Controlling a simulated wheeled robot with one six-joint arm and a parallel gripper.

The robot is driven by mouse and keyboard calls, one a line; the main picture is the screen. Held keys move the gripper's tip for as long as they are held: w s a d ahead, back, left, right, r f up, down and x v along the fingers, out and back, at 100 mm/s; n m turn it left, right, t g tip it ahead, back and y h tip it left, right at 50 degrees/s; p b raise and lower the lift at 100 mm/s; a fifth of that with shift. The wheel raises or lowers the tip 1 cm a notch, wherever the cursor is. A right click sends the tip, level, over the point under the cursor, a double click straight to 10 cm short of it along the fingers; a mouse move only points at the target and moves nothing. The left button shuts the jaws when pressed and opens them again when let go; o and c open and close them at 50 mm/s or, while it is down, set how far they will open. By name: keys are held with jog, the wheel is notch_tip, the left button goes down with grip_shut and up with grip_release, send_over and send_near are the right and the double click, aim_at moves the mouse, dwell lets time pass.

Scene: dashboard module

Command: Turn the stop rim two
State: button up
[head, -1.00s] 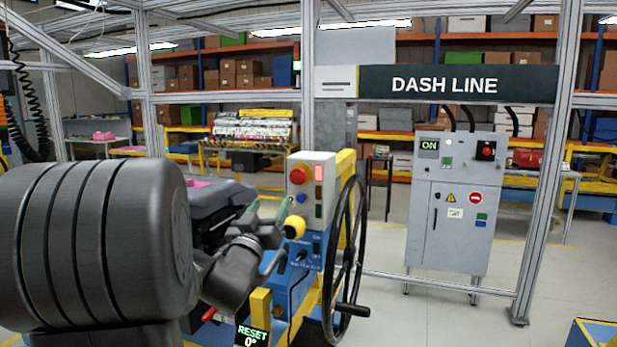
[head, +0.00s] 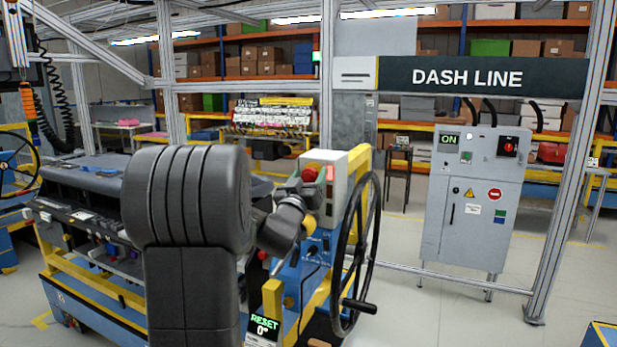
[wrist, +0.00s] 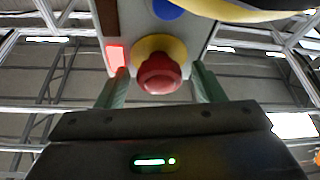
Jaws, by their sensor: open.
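A red stop button (head: 309,174) sits on the upper face of a grey control box (head: 338,177). In the wrist view the red stop button (wrist: 160,74) has a round rim and a yellow collar (wrist: 158,48) behind it. My gripper (wrist: 160,70) is open, one greenish finger on each side of the button. Gaps show between the fingers and the rim, so it is not gripped. In the head view my dark arm covers part of the box, and the fingertips are hard to make out.
A black handwheel (head: 372,222) with a crank handle stands just right of the box. A display (head: 264,328) below reads RESET 0°. A yellow knob (head: 309,223) is under the button. A grey cabinet (head: 470,215) stands farther right, with clear floor before it.

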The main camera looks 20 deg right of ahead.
jog(key=c, duration=1)
jog(key=shift+f+m+b, duration=0.1)
jog(key=shift+m+b, duration=0.2)
jog(key=shift+b, duration=0.05)
jog(key=m+h+b, duration=0.1)
jog(key=m+g+b, duration=0.1)
jog(key=m, duration=0.1)
jog(key=shift+m+g+h, duration=0.3)
jog(key=shift+h, duration=0.1)
jog(key=shift+m+g+h+b, duration=0.35)
jog(key=shift+m+g, duration=0.35)
jog(key=shift+m, duration=0.75)
jog(key=shift+m+g+h+b, duration=0.35)
jog(key=shift+m+g, duration=0.35)
jog(key=shift+m, duration=1.05)
